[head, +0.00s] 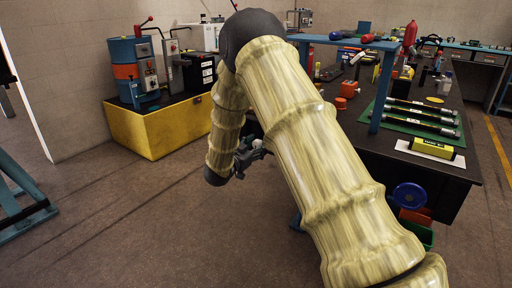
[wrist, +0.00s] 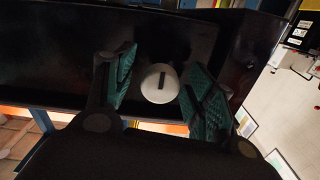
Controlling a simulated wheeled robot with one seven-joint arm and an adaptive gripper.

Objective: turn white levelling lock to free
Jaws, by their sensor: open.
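The white levelling lock (wrist: 153,88) is a round white knob with a dark bar across its face, standing nearly upright in the wrist view. It sits on a dark panel. My gripper (wrist: 160,80) is open, with one green-padded finger on each side of the knob. Gaps show between the knob and both pads; I cannot tell how far ahead of the fingertips it lies. In the head view my gripper (head: 254,150) is partly hidden behind my arm beside the dark bench, and the knob is hidden there.
The dark workbench (head: 455,167) with a blue frame (head: 381,85) stands on the right. A blue handwheel (head: 410,195) is on its front. A yellow bund (head: 150,132) with a blue drum (head: 127,52) stands at the back left. The floor at left centre is clear.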

